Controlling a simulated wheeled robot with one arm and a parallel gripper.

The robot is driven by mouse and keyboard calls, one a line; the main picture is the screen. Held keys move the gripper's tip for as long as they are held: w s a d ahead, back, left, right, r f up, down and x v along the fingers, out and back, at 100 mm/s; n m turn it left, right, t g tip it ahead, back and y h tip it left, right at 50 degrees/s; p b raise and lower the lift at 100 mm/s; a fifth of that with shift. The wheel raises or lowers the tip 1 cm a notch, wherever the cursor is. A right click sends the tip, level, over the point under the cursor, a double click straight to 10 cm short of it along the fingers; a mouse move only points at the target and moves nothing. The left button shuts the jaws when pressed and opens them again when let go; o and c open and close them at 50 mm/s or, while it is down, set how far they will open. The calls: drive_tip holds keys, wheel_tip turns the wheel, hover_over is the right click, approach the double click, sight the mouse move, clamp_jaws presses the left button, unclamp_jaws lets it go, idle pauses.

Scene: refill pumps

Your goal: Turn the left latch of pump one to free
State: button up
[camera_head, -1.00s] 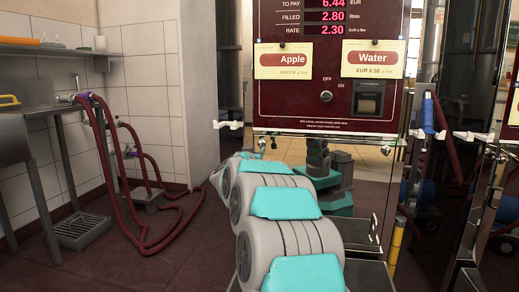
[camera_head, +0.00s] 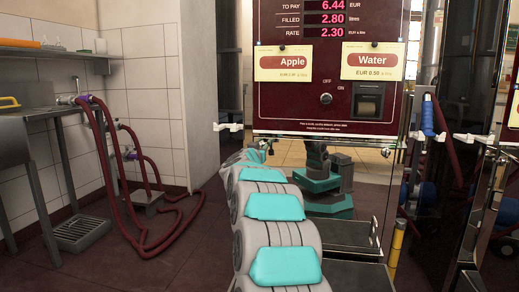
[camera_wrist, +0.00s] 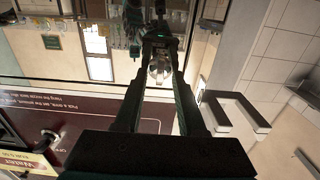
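Pump one's dark red panel (camera_head: 330,110) stands ahead in the head view, with Apple and Water cards and a lit display. A small white latch (camera_head: 229,126) sticks out at its lower left corner. A similar white latch (camera_head: 417,134) is at its lower right. My arm reaches up below the panel, its end near the left latch; the arm links mostly hide the gripper there. In the wrist view my gripper (camera_wrist: 160,76) has its two dark fingers apart. A shiny pale shape shows between the tips; I cannot tell whether it is the latch or a reflection.
A neighbouring pump's white latch (camera_head: 466,137) shows at the right. Dark red hoses (camera_head: 145,220) hang and lie on the floor at the left, beside a steel sink stand (camera_head: 50,195). A glossy surface below the panel seems to reflect things.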

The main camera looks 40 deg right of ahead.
clamp_jaws()
drive_tip(key=shift+m, duration=0.3)
idle(0.4)
drive_tip(key=m+p, duration=0.1)
drive_tip(key=m, duration=0.7)
drive_tip(key=shift+f, duration=0.1)
drive_tip(key=m, duration=0.4)
drive_tip(key=shift+s, duration=0.1)
drive_tip(key=m+b, duration=0.1)
drive_tip(key=m, duration=0.4)
drive_tip(key=shift+d+f+b, duration=0.1)
drive_tip(key=shift+b, duration=0.2)
drive_tip(key=shift+m, duration=0.3)
drive_tip(key=shift+o, duration=0.4)
unclamp_jaws()
